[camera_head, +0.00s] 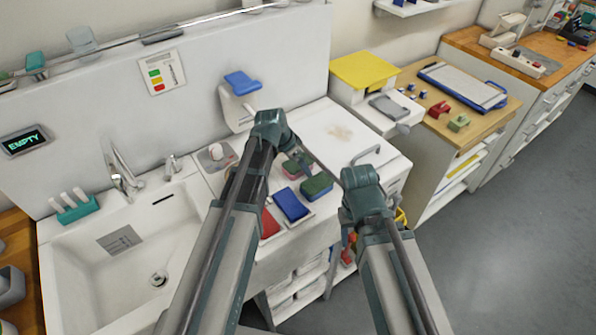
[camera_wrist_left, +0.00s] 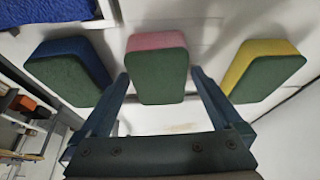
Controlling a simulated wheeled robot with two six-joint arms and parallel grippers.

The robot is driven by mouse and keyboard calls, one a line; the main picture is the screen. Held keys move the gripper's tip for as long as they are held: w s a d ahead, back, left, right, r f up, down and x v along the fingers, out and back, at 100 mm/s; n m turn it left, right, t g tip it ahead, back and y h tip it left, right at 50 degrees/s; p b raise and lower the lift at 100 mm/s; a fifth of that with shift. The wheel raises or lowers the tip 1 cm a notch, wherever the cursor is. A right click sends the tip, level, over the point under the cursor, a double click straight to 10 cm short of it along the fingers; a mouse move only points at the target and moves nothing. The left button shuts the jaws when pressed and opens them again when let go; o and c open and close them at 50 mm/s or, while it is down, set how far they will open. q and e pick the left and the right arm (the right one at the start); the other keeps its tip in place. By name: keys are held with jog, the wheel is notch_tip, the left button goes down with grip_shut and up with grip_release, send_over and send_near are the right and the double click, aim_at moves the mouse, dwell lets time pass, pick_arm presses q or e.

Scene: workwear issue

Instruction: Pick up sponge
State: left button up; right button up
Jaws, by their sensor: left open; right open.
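The sponge with a pink top edge and green face (camera_wrist_left: 159,72) is in the middle of the left wrist view. It also shows in the head view (camera_head: 297,166) on the counter, partly behind my left arm. My left gripper (camera_wrist_left: 160,84) is open, with one finger on each side of this sponge's near end. I cannot tell whether they touch it. A blue-and-green sponge (camera_wrist_left: 72,70) is at the left and a yellow-and-green sponge (camera_wrist_left: 264,70) at the right. My right gripper (camera_head: 362,182) is open and empty, above the counter's front; its fingertips are hard to make out.
A blue cloth (camera_head: 291,204) and a red cloth (camera_head: 269,223) lie nearer the front of the counter. The sink (camera_head: 122,266) is at the left. Bare counter (camera_head: 335,135) lies behind the sponges, with a light brown smear on it.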

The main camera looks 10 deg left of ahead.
pick_arm(q)
jog(key=shift+f, duration=0.1)
dwell(0.5)
jog(key=shift+c, duration=0.3)
jog(key=c, duration=1.2)
